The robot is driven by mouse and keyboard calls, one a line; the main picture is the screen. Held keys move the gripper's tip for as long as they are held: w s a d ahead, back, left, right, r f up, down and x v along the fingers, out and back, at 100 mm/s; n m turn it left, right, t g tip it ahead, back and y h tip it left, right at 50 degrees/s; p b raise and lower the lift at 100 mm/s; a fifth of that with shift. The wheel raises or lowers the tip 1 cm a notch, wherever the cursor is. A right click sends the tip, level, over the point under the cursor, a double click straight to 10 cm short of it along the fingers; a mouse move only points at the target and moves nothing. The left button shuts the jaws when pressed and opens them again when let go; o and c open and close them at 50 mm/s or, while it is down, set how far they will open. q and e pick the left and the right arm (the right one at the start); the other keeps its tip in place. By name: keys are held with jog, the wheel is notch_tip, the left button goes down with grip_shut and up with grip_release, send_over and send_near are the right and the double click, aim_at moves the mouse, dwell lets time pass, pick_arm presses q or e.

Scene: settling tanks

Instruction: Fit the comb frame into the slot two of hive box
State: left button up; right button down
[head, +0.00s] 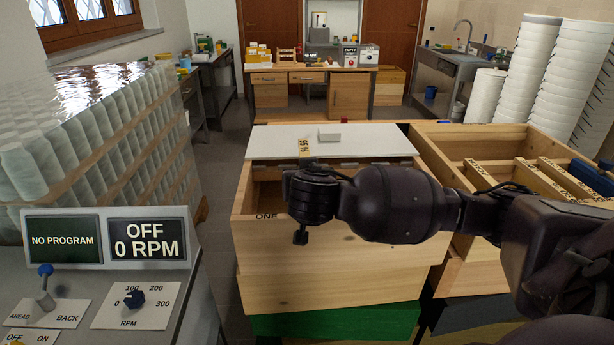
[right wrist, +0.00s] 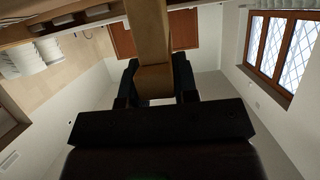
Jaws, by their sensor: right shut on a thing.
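The hive box (head: 335,265) is an open pale wooden box in the middle of the head view, with "ONE" lettered on its front rim at the left. A white board (head: 335,138) covers its far part. My right gripper (head: 308,185) is over the box's front left part. In the right wrist view its jaws (right wrist: 155,82) are shut on a wooden bar of the comb frame (right wrist: 150,30). A labelled end of that frame (head: 305,147) shows beyond the gripper in the head view. My arm hides the rest of the frame and the slot two marking. My left gripper is in neither view.
A second wooden box (head: 480,143) with several labelled frames stands at the right. A control panel (head: 105,250) and stacked jars (head: 90,140) stand at the left.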

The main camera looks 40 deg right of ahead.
jog(key=shift+f+b, duration=0.35)
jog(key=shift+f, duration=0.45)
jog(key=shift+f+b, duration=0.55)
jog(key=shift+f, duration=1.4)
dwell(0.3)
